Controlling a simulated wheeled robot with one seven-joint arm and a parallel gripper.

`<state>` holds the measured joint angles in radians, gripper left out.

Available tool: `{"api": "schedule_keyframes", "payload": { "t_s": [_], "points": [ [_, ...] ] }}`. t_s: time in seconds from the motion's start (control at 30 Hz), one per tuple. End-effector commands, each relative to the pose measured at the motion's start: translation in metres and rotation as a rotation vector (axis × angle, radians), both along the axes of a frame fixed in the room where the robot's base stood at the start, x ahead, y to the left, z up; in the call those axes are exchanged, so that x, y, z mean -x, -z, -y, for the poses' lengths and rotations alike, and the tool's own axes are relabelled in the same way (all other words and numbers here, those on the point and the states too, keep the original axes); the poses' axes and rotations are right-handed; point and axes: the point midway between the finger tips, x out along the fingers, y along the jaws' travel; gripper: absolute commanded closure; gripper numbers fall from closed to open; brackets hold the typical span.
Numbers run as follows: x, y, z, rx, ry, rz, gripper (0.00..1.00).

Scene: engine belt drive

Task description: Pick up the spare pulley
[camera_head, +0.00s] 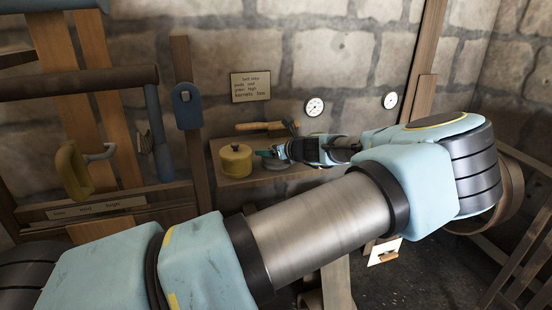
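My gripper (270,154) is at the far end of my arm, over a small wooden shelf (226,182) on the stone wall. Its teal fingertips point left, towards a round yellow lidded tin (236,161). A flat grey disc (276,164) lies on the shelf just below the fingertips and looks like the spare pulley. The gripper hides part of it. I cannot tell whether the fingers touch the disc or whether they are open or shut.
A wooden-handled tool (262,127) is behind the gripper. A sign (250,86) and two dials (314,107) are on the wall. A large belt wheel (508,190) is at right, partly behind my arm.

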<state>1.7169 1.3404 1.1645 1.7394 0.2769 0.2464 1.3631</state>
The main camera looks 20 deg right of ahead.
Motion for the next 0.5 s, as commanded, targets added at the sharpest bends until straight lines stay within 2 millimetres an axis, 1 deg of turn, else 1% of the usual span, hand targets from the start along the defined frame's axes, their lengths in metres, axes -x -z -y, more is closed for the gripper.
{"api": "schedule_keyframes", "payload": {
  "t_s": [0.03, 0.07, 0.5],
  "points": [
    [0.0001, 0.0, -0.0001, 0.0, 0.0, 0.0, 0.26],
    [0.0002, 0.0, -0.0001, 0.0, 0.0, 0.0, 0.29],
    [0.0011, 0.0017, 0.0002, -0.001, 0.0, -0.002, 0.79]
  ]
}}
